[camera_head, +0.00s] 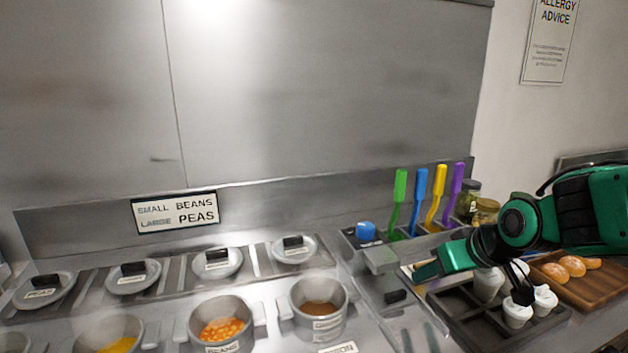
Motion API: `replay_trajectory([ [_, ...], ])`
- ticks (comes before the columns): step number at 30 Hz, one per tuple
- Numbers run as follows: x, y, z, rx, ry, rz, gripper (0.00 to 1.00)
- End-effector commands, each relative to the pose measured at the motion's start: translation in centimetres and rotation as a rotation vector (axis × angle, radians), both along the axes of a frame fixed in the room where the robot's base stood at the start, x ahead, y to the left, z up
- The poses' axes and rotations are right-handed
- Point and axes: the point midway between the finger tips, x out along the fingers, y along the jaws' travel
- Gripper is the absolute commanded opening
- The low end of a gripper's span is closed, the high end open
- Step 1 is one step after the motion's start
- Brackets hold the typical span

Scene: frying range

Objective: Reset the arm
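My arm reaches in from the right edge, green and black. My gripper (522,292) points down over the dark compartment tray (470,322) at the right, among white cups. Its dark tip overlaps the top of a white cup (517,314) in the picture; I cannot tell whether it touches it. Other white cups (487,284) stand beside it, partly hidden by my arm. The finger gap does not show clearly, so I cannot tell open from shut.
Pots of food, one with orange beans (222,330), line the front left, with lids (217,263) behind. Upright coloured utensils (419,195) and jars (485,211) stand behind my gripper. A wooden tray (590,287) with bread rolls (572,265) lies at the right.

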Motion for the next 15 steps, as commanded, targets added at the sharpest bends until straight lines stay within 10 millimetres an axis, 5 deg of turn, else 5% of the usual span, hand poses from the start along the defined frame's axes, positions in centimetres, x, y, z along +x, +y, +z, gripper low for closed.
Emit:
replay_trajectory([
  [11, -7.9, -4.3, -0.9, -0.076, 0.26, -0.246, 0.4],
  [15, -10.5, -7.5, -1.4, -0.071, 0.339, -0.352, 0.4],
])
